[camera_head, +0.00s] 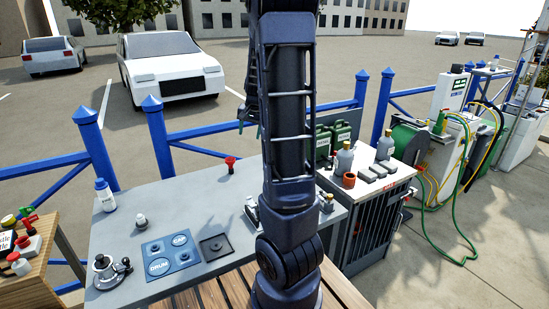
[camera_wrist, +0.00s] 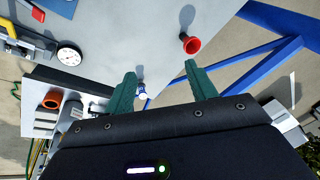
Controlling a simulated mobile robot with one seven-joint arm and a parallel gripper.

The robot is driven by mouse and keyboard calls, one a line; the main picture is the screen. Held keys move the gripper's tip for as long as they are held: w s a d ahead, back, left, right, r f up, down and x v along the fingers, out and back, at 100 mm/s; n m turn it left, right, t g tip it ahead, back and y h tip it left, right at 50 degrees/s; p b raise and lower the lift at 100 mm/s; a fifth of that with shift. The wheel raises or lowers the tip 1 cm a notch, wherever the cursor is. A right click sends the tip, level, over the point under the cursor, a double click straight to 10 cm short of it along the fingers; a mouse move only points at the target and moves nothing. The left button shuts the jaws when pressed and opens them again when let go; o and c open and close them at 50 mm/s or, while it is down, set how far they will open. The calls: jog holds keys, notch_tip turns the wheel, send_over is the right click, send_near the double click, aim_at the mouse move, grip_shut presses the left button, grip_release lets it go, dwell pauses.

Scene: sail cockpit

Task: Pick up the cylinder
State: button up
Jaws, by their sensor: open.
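My gripper (camera_wrist: 160,75) is open in the wrist view, its two green fingers apart with nothing held between them. A small white and blue cylinder-like item (camera_wrist: 142,90) shows beside the left finger, partly hidden by it; what it rests on is unclear. In the head view my gripper (camera_head: 250,128) is partly hidden behind my arm, above the far side of the grey table (camera_head: 190,190). I cannot tell for sure which item is the cylinder.
A red fitting (camera_head: 230,164) stands on the far table edge and also shows in the wrist view (camera_wrist: 190,43). A blue DRUM/CAP mat (camera_head: 170,256), a black square tray (camera_head: 215,247) and a metal winch (camera_head: 108,272) occupy the front. Blue railings (camera_head: 155,140) run behind.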

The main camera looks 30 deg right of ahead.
jog(key=w+d+f+m+h, duration=0.1)
jog(key=w+d+f, duration=0.4)
jog(key=d+f, duration=0.1)
jog(key=w+d+f+m+h, duration=0.1)
jog(key=w+d+f+h, duration=0.1)
jog(key=w+d+f, duration=0.2)
jog(key=w+d+f+m+g+h, duration=0.1)
jog(key=w+d+f+m, duration=0.1)
jog(key=w+d+f, duration=0.3)
jog(key=shift+w+d+f+h, duration=0.15)
jog(key=shift+d+f, duration=0.75)
jog(key=shift+f, duration=0.1)
jog(key=shift+w+d+f+h, duration=0.15)
jog(key=shift+d+f, duration=0.7)
jog(key=shift+f, duration=0.15)
jog(key=x, duration=0.4)
jog(key=shift+s+d+f, duration=0.1)
jog(key=shift+s+d, duration=0.05)
jog(key=shift+s, duration=0.1)
jog(key=shift+w+d+f, duration=0.2)
jog(key=shift+f, duration=0.3)
jog(key=c, duration=1.1)
